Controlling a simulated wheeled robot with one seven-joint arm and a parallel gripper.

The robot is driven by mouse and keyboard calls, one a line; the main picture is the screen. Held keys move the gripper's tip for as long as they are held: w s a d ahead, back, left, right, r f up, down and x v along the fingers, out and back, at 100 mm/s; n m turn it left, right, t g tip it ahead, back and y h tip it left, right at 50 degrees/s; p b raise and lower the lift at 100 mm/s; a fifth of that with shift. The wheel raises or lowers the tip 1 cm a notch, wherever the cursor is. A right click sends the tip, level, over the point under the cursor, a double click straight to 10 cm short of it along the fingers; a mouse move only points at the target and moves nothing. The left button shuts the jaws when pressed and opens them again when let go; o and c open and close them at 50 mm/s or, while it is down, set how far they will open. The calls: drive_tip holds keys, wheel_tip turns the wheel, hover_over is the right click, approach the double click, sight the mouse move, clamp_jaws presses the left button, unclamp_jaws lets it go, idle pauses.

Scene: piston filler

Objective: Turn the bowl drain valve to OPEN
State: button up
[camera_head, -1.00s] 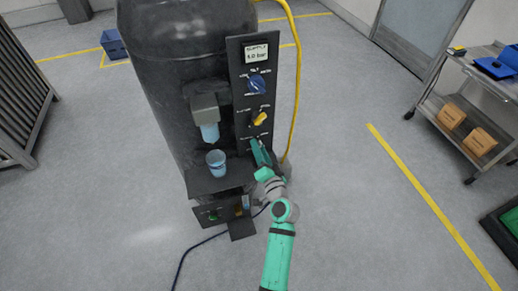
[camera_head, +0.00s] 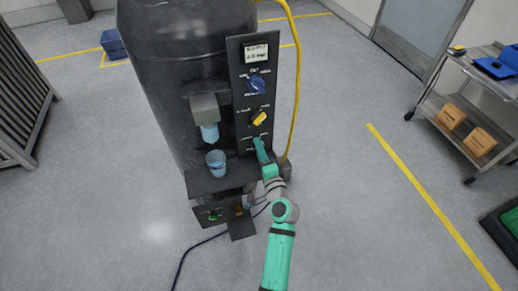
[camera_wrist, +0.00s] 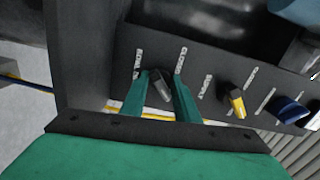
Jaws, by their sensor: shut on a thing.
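The lowest control on the black panel is a dark grey knob (camera_wrist: 160,88), apparently the bowl drain valve. In the wrist view it sits between the two teal fingers of my gripper (camera_wrist: 162,96), which is shut on it. The knob looks slanted, with small white labels beside it; one seems to read CLOSED, but its exact pointing is unclear. In the head view my gripper (camera_head: 258,143) reaches the lower panel and hides this knob.
Above it on the panel (camera_head: 240,95) are a yellow knob (camera_head: 259,118), a blue knob (camera_head: 257,84) and a display (camera_head: 256,53). A blue cup (camera_head: 216,163) stands on the shelf at left. A yellow hose (camera_head: 298,90) runs close along the right.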

drive_tip(key=shift+a, duration=0.15)
drive_tip(key=o, duration=1)
drive_tip(key=shift+s, duration=0.1)
drive_tip(key=v, duration=1)
drive_tip(key=shift+s, duration=0.35)
